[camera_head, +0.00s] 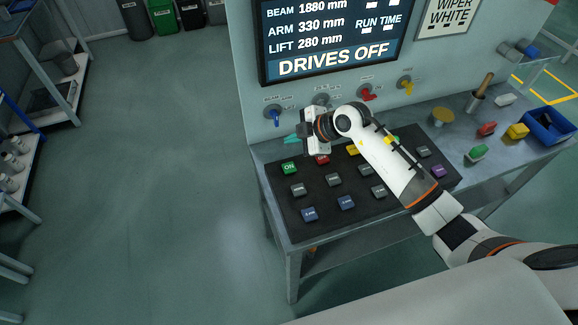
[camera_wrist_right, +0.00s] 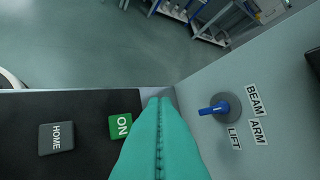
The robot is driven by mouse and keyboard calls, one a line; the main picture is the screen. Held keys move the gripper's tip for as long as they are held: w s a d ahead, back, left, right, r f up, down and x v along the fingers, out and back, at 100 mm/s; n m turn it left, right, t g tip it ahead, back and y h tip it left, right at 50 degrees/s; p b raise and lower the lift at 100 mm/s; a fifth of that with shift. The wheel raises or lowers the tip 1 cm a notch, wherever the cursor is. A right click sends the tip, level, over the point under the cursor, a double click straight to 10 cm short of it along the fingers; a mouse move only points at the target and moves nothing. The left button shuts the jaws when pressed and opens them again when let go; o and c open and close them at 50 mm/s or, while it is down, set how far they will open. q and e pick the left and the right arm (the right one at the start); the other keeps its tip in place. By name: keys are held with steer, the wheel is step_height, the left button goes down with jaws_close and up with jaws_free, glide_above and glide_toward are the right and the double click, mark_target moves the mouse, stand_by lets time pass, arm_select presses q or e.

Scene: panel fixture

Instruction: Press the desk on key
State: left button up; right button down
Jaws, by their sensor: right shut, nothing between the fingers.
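The green ON key (camera_head: 289,168) sits at the back left corner of the black key mat on the desk. It also shows in the right wrist view (camera_wrist_right: 121,126), just left of my fingers. My right gripper (camera_head: 291,139) has teal fingers, shut and empty, beyond the ON key near the upright panel. In the right wrist view its shut fingertips (camera_wrist_right: 158,101) appear beside the key, overlapping the desk edge strip. I cannot tell their height above the desk. My left gripper is not in view.
A HOME key (camera_wrist_right: 56,137) and a red key (camera_head: 322,159) are near the ON key. A blue selector knob (camera_head: 275,116) projects from the panel. The screen (camera_head: 330,40) reads DRIVES OFF. Cups, coloured blocks and a blue bin (camera_head: 549,128) occupy the desk's right side.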

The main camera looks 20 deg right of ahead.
steer(key=b, duration=0.8)
glide_above(283, 164)
steer(key=s+d, duration=0.2)
steer(key=s, duration=0.1)
steer(key=f, duration=0.7)
steer(key=shift+w+d, duration=0.1)
steer(key=shift+w, duration=0.1)
steer(key=shift+f, duration=0.8)
steer(key=shift+f, duration=0.2)
steer(key=shift+f, duration=0.25)
